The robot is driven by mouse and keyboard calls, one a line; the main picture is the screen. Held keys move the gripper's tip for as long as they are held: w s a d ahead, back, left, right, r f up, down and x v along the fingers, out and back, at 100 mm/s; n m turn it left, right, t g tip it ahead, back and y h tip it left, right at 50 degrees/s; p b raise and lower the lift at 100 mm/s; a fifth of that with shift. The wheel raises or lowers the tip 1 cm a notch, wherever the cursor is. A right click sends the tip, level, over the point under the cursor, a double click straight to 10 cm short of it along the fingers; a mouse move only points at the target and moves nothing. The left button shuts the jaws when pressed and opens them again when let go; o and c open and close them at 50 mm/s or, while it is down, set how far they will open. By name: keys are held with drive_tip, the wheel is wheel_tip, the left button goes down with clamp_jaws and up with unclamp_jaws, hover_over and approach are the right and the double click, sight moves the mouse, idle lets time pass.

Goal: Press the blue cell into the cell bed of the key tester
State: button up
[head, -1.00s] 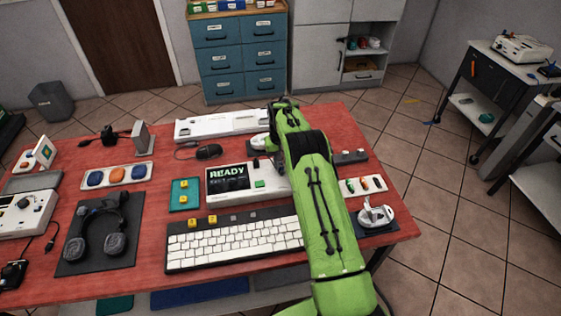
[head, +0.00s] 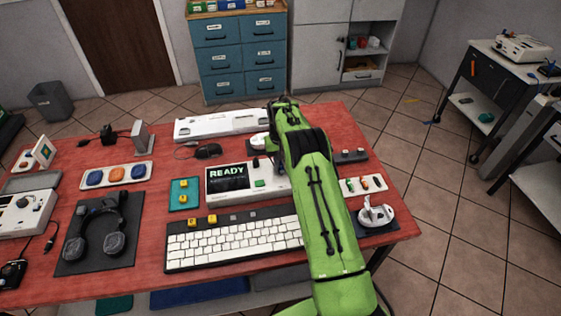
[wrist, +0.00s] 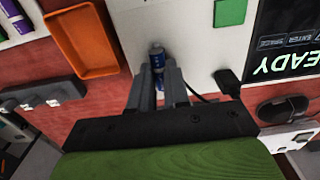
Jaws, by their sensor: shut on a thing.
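The key tester (head: 215,196) is a white box with a dark READY screen and a green button, in the middle of the red table. In the wrist view its white top (wrist: 190,30) lies under my gripper (wrist: 158,78). My gripper is shut on the blue cell (wrist: 157,57), which shows between and just past the fingertips, over the tester's white face. The cell bed is not clear to see; the fingers and cell cover that spot, and I cannot tell if the cell touches it. In the head view my arm hides the gripper and the cell.
An orange tray (wrist: 112,68) lies beside the tester in the wrist view. A dark grey block (wrist: 45,95) and purple-and-white items (wrist: 14,14) are further left. A black plug (wrist: 229,83) with a cable is right of the fingers. The keyboard (head: 235,238) stands in front of the tester.

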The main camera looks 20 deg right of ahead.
drive_tip(key=shift+f+b, duration=0.3)
drive_tip(key=shift+f, duration=0.15)
idle(0.3)
drive_tip(key=o, duration=0.5)
drive_tip(key=shift+r+p, duration=1.1)
drive_tip(key=shift+r, duration=0.7)
drive_tip(key=o, duration=0.5)
